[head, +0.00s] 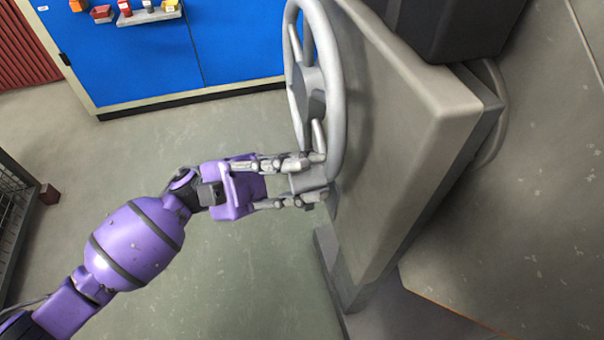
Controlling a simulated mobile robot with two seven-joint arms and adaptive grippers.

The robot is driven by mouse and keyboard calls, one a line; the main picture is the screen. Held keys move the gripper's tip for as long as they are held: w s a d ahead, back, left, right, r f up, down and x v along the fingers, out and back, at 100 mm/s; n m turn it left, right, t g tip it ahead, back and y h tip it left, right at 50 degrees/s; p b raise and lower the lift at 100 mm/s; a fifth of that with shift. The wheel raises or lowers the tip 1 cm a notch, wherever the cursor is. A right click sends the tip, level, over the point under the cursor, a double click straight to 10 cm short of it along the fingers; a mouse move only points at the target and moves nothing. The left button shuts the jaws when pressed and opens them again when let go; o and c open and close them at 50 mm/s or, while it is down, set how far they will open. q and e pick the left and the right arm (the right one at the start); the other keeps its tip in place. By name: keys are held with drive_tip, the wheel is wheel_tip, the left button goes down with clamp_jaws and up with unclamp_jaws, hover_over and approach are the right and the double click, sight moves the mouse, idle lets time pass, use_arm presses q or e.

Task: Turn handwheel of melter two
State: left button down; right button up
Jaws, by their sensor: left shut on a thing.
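The grey handwheel (336,85) is mounted on the left side of a large grey machine body (415,135) in the head view. My left gripper (312,180) reaches in from the left and is shut on the lower part of the wheel's rim. Its fingers cover part of the rim there. The hub and spokes show above the gripper. My right gripper is not in view. No label shows which melter this is.
A blue cabinet (130,60) with a small shelf of coloured items (148,17) stands at the back left. A wire rack (14,215) is at the left edge, with a small brown block (49,194) near it. The floor between is clear.

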use_arm(q)
drive_tip(key=shift+s+f, duration=0.25)
drive_tip(key=c, duration=1.8)
unclamp_jaws()
drive_tip(key=shift+o, duration=1.3)
drive_tip(key=shift+r, duration=0.15)
drive_tip(key=shift+w, duration=0.1)
drive_tip(key=v, duration=1.2)
